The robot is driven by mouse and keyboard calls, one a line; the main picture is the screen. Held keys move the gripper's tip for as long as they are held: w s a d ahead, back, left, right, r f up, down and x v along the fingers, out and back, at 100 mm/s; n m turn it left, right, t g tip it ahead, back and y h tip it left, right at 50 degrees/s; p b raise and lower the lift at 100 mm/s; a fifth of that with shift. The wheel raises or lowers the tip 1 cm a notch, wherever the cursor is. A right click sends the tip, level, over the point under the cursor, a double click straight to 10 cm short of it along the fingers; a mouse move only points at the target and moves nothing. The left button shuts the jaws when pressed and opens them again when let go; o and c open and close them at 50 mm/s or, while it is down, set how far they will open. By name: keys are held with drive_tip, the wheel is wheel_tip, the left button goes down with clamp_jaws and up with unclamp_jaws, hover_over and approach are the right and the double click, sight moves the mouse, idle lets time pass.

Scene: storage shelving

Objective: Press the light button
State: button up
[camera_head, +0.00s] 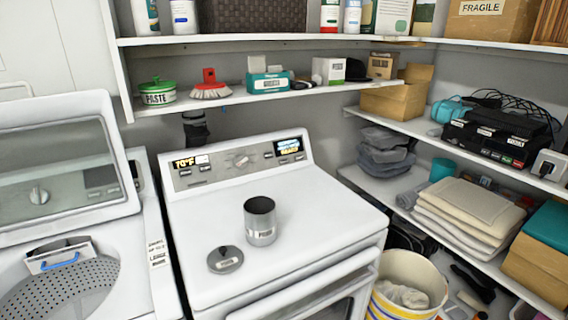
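The control panel (222,170) of the white dryer-like machine (185,235) stands at the back of its top, in the middle of the view. It has a round knob (240,160), a left display (185,162) reading about 70°F, and a lit right display (289,145). Several small dark buttons sit around the displays, such as one at the left (185,173) and one near the middle (268,155). Their labels are too small to read, so I cannot tell which is the light button. My gripper is not in view.
An open metal canister (261,232) and a round lid (225,260) stand on the machine's top, in front of the panel. A shelf (235,98) with a green paste tub (158,93) hangs above. An open washer (100,215) is left; a bucket (408,275) is right.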

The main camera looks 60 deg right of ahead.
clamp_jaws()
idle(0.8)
